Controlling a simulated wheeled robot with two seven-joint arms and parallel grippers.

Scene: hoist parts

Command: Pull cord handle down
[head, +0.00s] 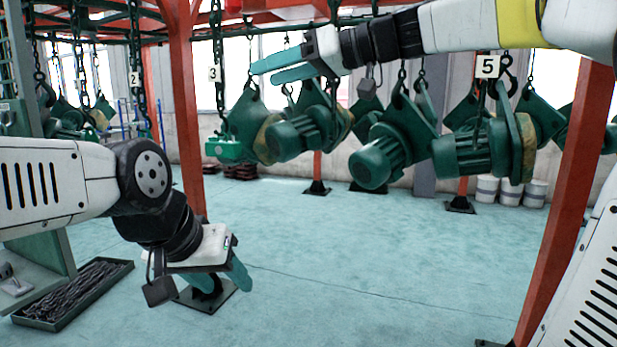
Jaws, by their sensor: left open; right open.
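I cannot make out a cord handle for certain. A green block (224,150) hangs on a dark chain (217,70) below the tag marked 3. My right gripper (263,74) reaches in from the upper right. Its teal fingers point left, apart and empty, above the hanging green hoists and right of that chain in the picture. My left gripper (224,284) is low at the left, its teal fingers pointing down, apart and empty, over the floor.
Several green motor hoists (382,155) hang in a row from the overhead frame. A red post (181,110) stands left of centre and another red post (566,200) at the right. A tray of chain (72,295) lies at lower left. The middle floor is clear.

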